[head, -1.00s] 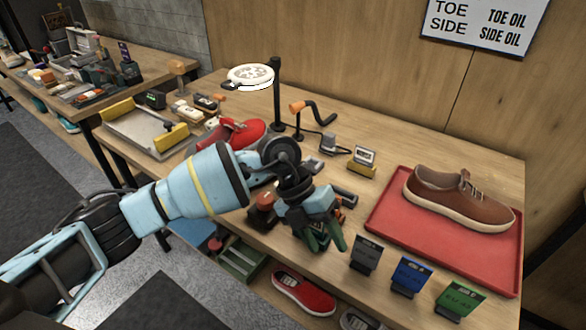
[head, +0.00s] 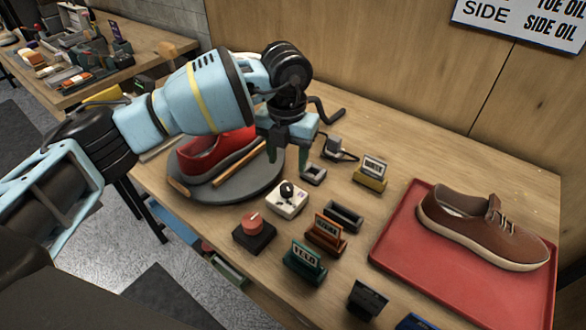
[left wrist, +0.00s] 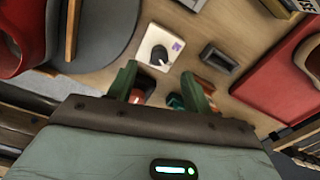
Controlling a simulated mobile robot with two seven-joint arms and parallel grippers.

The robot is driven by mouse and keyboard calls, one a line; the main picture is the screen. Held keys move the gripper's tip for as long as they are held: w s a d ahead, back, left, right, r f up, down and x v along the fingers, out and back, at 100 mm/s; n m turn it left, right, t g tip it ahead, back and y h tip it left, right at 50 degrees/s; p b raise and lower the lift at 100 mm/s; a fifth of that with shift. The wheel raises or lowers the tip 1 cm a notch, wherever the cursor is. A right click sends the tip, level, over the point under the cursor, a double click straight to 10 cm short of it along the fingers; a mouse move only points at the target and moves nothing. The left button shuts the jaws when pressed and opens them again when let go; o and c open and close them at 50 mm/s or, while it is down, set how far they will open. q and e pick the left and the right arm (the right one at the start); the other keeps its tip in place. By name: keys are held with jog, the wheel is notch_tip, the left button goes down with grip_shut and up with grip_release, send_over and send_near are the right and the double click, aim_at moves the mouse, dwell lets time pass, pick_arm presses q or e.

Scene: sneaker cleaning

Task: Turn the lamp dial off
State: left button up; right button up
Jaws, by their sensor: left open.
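A white box with a black dial knob (head: 287,197) sits on the table in front of the round turntable. It also shows in the left wrist view (left wrist: 160,47), with a purple mark beside the knob. A red knob on a black base (head: 254,232) stands nearer the front edge; no label I can read tells which dial is the lamp's. My left gripper (head: 287,156) is open and empty, pointing down above and behind the white box. Its two green fingers (left wrist: 159,78) are spread in the left wrist view. The lamp head is not visible, and my arm covers that area.
A red sneaker (head: 215,150) and a wooden-handled tool lie on the grey turntable (head: 240,188). A brown sneaker (head: 480,228) stands on a red tray (head: 400,250) at the right. Several small labelled holders, including a green one (head: 304,262), line the front.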

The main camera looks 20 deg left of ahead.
aim_at(287, 186)
pick_arm(q)
jog(key=shift+s+f, duration=0.55)
jog(key=shift+f, duration=0.15)
notch_tip(287, 186, down, 5)
jog(key=shift+w+r, duration=0.1)
jog(key=shift+w, duration=0.05)
jog(key=shift+f, duration=0.65)
pick_arm(e)
jog(key=shift+s, duration=0.55)
pick_arm(q)
jog(key=shift+c, duration=0.4)
jog(key=c, duration=0.9)
pick_arm(e)
jog(key=shift+s+f, duration=0.2)
jog(key=shift+s, duration=0.1)
